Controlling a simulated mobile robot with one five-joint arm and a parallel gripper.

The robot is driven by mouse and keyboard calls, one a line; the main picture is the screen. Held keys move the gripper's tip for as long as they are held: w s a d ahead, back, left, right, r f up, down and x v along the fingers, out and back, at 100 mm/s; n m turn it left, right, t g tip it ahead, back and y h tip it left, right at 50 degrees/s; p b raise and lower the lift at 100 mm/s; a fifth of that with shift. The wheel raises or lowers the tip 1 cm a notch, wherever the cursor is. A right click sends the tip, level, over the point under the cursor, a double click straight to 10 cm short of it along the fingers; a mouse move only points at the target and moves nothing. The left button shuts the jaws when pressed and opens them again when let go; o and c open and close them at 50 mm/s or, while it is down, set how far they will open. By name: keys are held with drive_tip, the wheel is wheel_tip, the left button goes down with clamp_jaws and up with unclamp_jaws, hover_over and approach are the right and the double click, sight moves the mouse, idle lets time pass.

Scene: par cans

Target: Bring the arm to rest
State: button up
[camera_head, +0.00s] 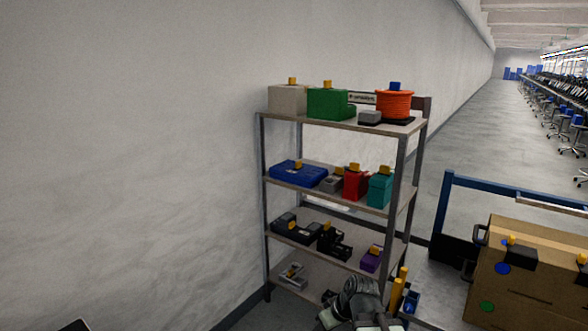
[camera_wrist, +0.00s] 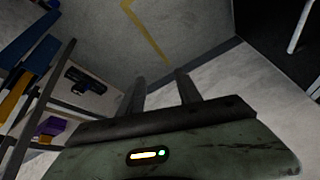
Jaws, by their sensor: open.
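My gripper (camera_wrist: 161,82) shows in the wrist view with its two dark fingers apart and nothing between them. Beyond the fingers is grey floor with a yellow line. In the head view my arm (camera_head: 358,302) is at the bottom edge, in front of the lower right part of a grey metal shelf rack (camera_head: 400,160). The fingertips cannot be made out in that view.
The rack stands by a pale wall (camera_head: 130,150) and holds several boxes, including a green box (camera_head: 330,104), an orange spool (camera_head: 395,104) and a purple box (camera_head: 371,260). A blue-framed cart (camera_head: 447,205) with a cardboard box (camera_head: 535,275) stands right. An aisle (camera_head: 475,140) lies open behind.

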drive_tip(key=s+d+f+m+g+h, duration=0.2)
drive_tip(key=s+d+m+g+h, duration=0.15)
drive_tip(key=s+d+m, duration=0.35)
wheel_tip(320, 180, up, 12)
drive_tip(key=d+p, duration=0.1)
drive_tip(key=p, duration=1.1)
drive_tip(key=shift+r+p, duration=0.25)
drive_tip(key=shift+p, duration=0.1)
